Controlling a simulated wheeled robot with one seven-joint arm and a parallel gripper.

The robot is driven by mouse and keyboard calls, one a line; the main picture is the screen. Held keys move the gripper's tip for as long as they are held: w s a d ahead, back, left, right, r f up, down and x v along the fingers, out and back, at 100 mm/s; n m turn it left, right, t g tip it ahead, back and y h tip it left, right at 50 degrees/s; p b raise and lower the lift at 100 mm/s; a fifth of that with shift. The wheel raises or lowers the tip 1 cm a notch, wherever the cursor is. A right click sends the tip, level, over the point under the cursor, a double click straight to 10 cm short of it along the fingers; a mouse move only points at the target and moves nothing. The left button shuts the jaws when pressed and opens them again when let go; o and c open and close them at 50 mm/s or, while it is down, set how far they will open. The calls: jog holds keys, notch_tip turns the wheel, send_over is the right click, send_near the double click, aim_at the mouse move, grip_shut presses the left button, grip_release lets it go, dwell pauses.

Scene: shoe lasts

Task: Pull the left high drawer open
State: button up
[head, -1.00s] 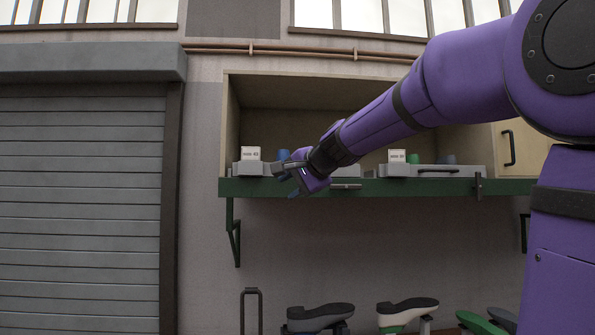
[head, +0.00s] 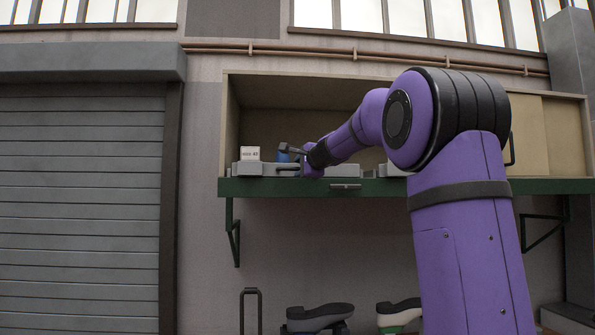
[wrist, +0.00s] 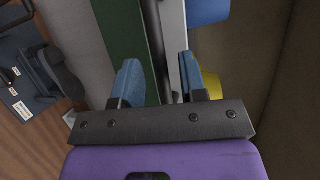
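The left high drawer (head: 250,169) is a low grey box on the green-edged shelf, with a white label card (head: 250,153) above it that seems to read "HIGH". It looks closed. My gripper (head: 292,153) is at its right end, partly hidden by my wrist. In the wrist view my gripper (wrist: 159,80) has its two blue fingers well apart. The grey drawer front (wrist: 173,40) and a dark strip run between the fingers, and the green shelf edge lies beside the left finger. I cannot tell whether the fingers touch anything.
The green shelf edge (head: 420,187) carries a small metal handle (head: 345,186). Another grey drawer (head: 390,170) is partly behind my arm. Blue (wrist: 208,10) and yellow (wrist: 211,86) objects stand near the right finger. Shoe lasts (head: 320,312) are below.

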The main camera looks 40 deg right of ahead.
jog(key=shift+x, duration=1.2)
jog(key=shift+c, duration=0.5)
grip_shut()
jog(key=shift+s+a, duration=0.1)
jog(key=s+a, duration=0.5)
jog(key=s, duration=0.4)
jog(key=s+a, duration=0.6)
jog(key=s, duration=0.3)
jog(key=shift+s+a, duration=0.2)
jog(key=shift+s, duration=0.05)
jog(key=shift+o, duration=0.5)
grip_release()
